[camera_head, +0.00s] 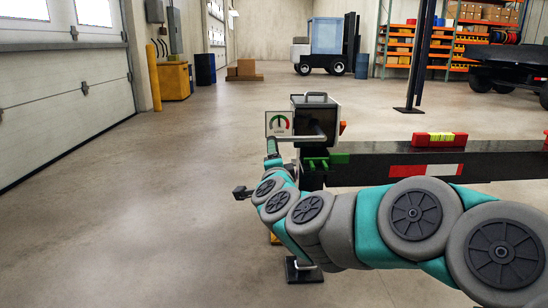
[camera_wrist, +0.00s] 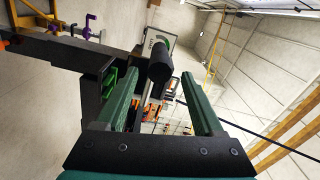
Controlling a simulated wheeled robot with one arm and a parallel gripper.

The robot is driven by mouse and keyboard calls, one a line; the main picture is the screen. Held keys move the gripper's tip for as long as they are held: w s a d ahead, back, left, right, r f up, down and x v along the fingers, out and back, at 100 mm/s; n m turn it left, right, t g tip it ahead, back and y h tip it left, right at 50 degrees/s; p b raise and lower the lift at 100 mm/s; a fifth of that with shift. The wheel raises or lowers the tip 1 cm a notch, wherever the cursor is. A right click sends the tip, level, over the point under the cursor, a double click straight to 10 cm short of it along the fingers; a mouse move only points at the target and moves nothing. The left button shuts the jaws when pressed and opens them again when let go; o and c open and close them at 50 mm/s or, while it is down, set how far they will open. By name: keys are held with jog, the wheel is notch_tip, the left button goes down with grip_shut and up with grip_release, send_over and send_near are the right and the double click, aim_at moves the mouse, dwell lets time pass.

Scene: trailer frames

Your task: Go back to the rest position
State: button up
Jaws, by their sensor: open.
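My gripper (camera_wrist: 161,74) is open in the wrist view, its two long green fingers apart. A black cylindrical handle (camera_wrist: 160,62) shows near the fingertips, in the gap; I cannot tell whether it touches a finger. In the head view my grey and teal arm reaches from the lower right to the trailer's front end. The fingers are hard to make out in that view.
The dark trailer beam (camera_head: 365,165) runs right behind my arm, with a red level (camera_head: 440,139) on it. A black foot plate (camera_head: 303,271) stands on the floor below. Open floor (camera_head: 130,220) lies to the left. A forklift (camera_head: 328,45) and shelves (camera_head: 400,45) are far back.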

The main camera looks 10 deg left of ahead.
jog(key=s+d+f+n+g+y, duration=0.3)
jog(key=s+f+n+g, duration=0.35)
jog(key=s+n, duration=0.45)
jog(key=s+d+f+n+g+h, duration=0.1)
jog(key=s+d+f+g+h, duration=0.1)
jog(key=s+d+f+g, duration=0.4)
jog(key=s+d+f+n+g+h, duration=0.1)
jog(key=s+d+f+g+h, duration=0.15)
jog(key=s+d+f, duration=0.7)
jog(key=s+d+f+g+h, duration=0.1)
jog(key=s+d+g+h, duration=0.1)
jog(key=s+d, duration=0.55)
jog(key=s+d+g+h, duration=0.15)
jog(key=s+d, duration=0.35)
jog(key=s, duration=0.5)
notch_tip(320, 180, up, 7)
jog(key=s+p, duration=0.1)
jog(key=p, duration=0.6)
jog(key=shift+s+d+r+g, duration=0.15)
jog(key=shift+s+d+g, duration=0.2)
jog(key=shift+s+d, duration=0.1)
